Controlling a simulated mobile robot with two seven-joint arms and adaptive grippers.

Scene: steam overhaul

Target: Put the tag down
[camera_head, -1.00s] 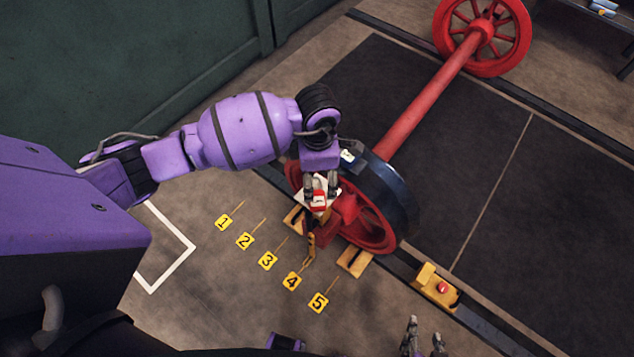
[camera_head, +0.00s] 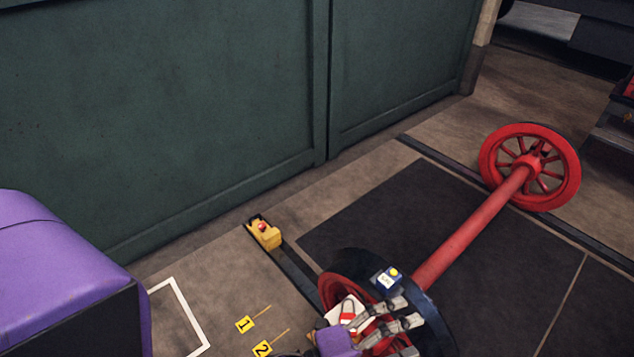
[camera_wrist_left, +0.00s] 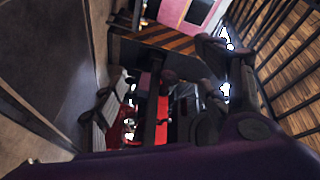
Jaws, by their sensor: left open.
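The tag (camera_head: 343,311), a white card with a red marking, shows in the head view at the near red wheel (camera_head: 338,287), beside my gripper's fingers. My left gripper (camera_head: 408,326) has its grey fingers spread and pointing right across the wheel; it is open. Its purple wrist covers part of the wheel. I cannot tell whether the tag touches the fingers or what supports it. In the left wrist view, dark gripper parts cross a red patch (camera_wrist_left: 163,108), and the tag cannot be made out surely. My right gripper is not in view.
A red axle (camera_head: 470,235) runs to a far red wheel (camera_head: 530,168). A yellow block with a red button (camera_head: 264,234) is on the rail. Yellow floor markers (camera_head: 245,324) lie left; a green wall (camera_head: 160,110) stands behind.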

